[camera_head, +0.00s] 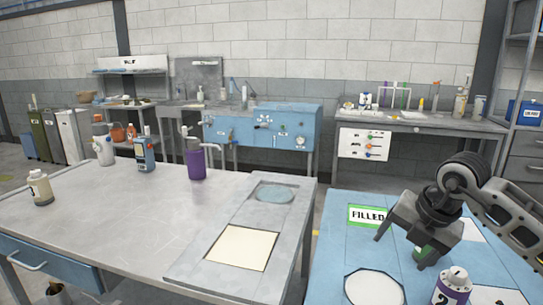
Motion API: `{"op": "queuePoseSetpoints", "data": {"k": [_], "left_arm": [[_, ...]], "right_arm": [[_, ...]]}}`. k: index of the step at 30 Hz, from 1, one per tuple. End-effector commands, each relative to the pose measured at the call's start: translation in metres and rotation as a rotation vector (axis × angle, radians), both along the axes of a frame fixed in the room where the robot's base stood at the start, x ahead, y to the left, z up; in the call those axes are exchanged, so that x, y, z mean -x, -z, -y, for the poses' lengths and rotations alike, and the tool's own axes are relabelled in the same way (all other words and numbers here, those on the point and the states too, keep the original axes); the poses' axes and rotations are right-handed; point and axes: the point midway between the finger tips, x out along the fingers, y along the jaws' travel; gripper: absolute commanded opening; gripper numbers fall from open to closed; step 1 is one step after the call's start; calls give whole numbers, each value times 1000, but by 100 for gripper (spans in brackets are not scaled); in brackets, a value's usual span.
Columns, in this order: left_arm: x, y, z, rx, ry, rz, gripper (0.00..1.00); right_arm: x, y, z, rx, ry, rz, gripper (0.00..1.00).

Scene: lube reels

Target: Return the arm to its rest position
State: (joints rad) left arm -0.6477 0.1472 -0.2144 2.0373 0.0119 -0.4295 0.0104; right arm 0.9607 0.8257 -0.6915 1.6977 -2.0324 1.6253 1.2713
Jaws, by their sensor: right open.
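My right arm comes in from the right, and its dark gripper (403,250) hangs over the blue table (340,262) at the right. The jaws are open and point down. A green item (421,254) shows partly below the gripper, mostly hidden by it; I cannot tell whether they touch. A white and purple bottle (453,288) stands in front of the gripper, cut by the bottom edge. My left gripper is not in view.
A green-edged "FILLED" label (369,216) and a white octagonal patch (374,289) mark the blue table. The grey table (110,225) holds a cream bottle (40,188), a blue can (145,154) and a purple container (196,162). Its middle is clear.

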Motion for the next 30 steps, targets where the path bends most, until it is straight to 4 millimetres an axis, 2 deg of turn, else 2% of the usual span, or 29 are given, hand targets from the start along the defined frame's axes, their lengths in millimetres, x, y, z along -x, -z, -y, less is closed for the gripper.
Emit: {"op": "queuePoseSetpoints", "data": {"k": [3,5,7,9,10,12,13,15,17,20,23,25,27,30], "left_arm": [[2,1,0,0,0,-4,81],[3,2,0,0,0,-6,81],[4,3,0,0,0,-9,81],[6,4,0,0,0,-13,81],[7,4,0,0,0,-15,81],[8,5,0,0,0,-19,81],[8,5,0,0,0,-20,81],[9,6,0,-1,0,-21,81],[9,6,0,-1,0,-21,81],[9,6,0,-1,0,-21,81],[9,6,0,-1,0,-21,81],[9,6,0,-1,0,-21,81],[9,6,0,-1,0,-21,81],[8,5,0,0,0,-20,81]], "right_arm": [[6,13,-58,-185,-152,49,77],[12,14,-94,-315,-236,88,77],[25,7,-144,-526,-329,155,77],[41,-12,-189,-780,-383,245,77],[47,-24,-202,-890,-385,288,77],[57,-53,-221,-1134,-344,389,77],[60,-65,-225,-1232,-305,430,77],[61,-89,-218,-1439,-165,528,77],[58,-102,-203,-1585,3,601,77],[49,-97,-161,-1742,371,687,77],[46,-61,-113,-1770,806,708,77],[55,-19,-83,-1709,1121,672,77],[73,28,-62,-1599,1400,596,77],[109,83,-48,-1413,1688,458,77]]}}
